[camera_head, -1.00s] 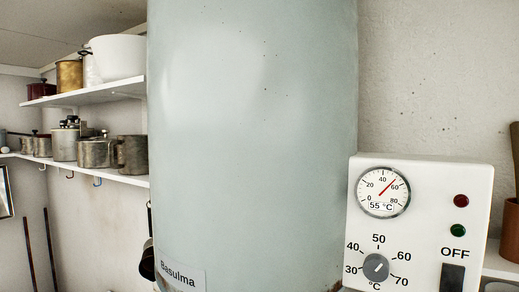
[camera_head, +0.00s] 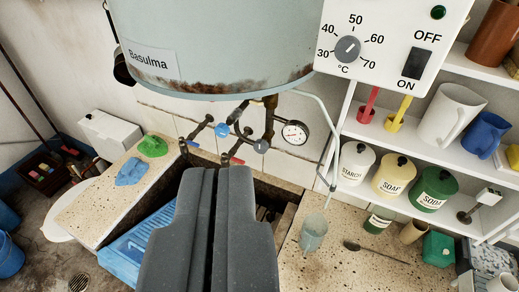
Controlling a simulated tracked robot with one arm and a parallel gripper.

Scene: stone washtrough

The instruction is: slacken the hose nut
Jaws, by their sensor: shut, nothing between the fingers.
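My gripper (camera_head: 216,172) is in the lower middle of the view, its two dark grey fingers together with nothing between them. It points towards the stone washtrough (camera_head: 85,222) and hides part of the basin.
A thin pale tube (camera_head: 327,120) hangs right of the pipework. A white control box (camera_head: 385,60) is at top right. Shelves hold starch (camera_head: 355,163), soap (camera_head: 393,177) and soda (camera_head: 431,190) jars.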

